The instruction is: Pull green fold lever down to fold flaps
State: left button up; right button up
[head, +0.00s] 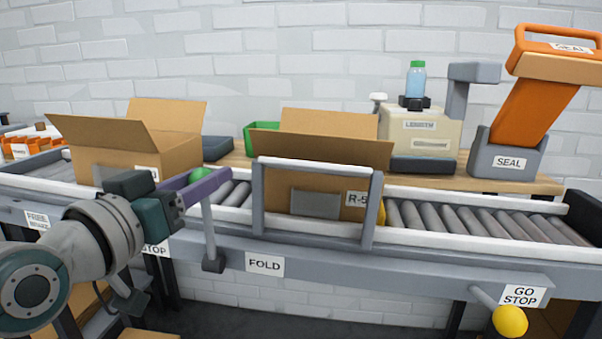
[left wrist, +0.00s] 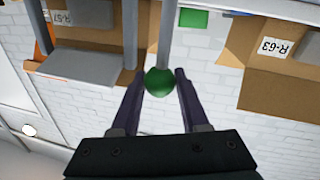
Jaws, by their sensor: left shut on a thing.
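The fold lever is a grey rod (head: 209,229) rising from a dark pivot on the conveyor's front rail, left of the FOLD label (head: 264,262). Its green knob (head: 197,175) is at the top; the left wrist view shows the knob (left wrist: 160,82) between my purple fingers. My left gripper (head: 207,183) is shut on this knob. The lever stands nearly upright. A cardboard box (head: 283,178) marked R-5 sits behind the grey frame (head: 258,200), its visible flaps standing open. In the left wrist view its label reads R-57 (left wrist: 90,12). My right gripper is not in view.
Another open box (head: 110,162) stands on the conveyor at left. Rollers (head: 470,222) to the right are empty. A yellow knob (head: 510,321) by the GO STOP label is at lower right.

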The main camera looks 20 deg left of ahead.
pick_arm(q)
grip_shut()
dwell(0.8)
